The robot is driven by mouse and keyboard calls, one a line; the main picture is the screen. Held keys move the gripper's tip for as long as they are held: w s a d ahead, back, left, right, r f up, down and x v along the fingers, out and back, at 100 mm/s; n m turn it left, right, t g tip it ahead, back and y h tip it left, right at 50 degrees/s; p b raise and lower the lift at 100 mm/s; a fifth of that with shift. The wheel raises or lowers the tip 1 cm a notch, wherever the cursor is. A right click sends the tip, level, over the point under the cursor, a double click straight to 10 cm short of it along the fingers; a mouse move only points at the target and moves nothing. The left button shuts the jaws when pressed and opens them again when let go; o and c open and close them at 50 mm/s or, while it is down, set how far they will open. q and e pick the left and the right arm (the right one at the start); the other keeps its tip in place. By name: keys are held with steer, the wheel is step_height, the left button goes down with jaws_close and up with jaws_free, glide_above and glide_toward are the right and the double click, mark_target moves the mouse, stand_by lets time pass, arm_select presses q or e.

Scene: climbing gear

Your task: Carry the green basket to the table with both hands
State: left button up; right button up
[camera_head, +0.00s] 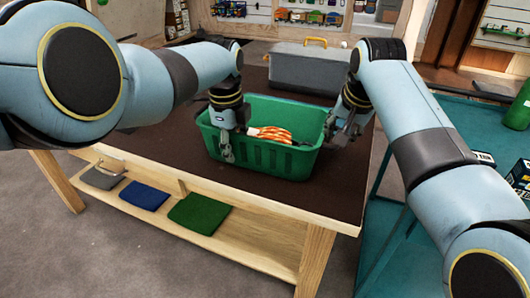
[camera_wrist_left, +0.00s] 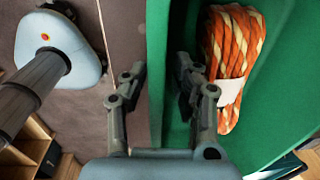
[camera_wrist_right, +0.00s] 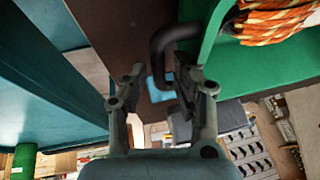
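The green basket (camera_head: 275,158) sits on the dark-topped wooden table (camera_head: 165,150), with a coiled orange and white rope (camera_head: 268,134) inside. My left gripper (camera_head: 228,150) is at the basket's left part. In the left wrist view its open fingers (camera_wrist_left: 160,85) straddle the basket wall, one outside and one inside beside the rope (camera_wrist_left: 232,50). My right gripper (camera_head: 345,132) is at the basket's right end. In the right wrist view its fingers (camera_wrist_right: 165,82) are open, with a dark curved handle (camera_wrist_right: 160,45) at their tips beside the basket wall (camera_wrist_right: 212,30). No firm grip shows on either side.
A grey toolbox (camera_head: 308,70) with a yellow handle stands behind the basket. A teal table (camera_head: 460,125) is at the right, with boxes on its right side. The table's lower shelf (camera_head: 235,235) holds folded grey, blue and green items. Grey floor is free at the left.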

arm_select(q)
steer(key=o, duration=0.8)
steer(key=shift+d, duration=0.1)
steer(key=shift+c, duration=0.2)
arm_select(e)
steer(key=shift+a, duration=0.1)
arm_select(q)
steer(key=shift+r, duration=0.1)
step_height(320, 180, up, 12)
steer(key=shift+s+a, duration=0.3)
steer(key=shift+s, duration=0.15)
arm_select(e)
steer(key=o, duration=0.8)
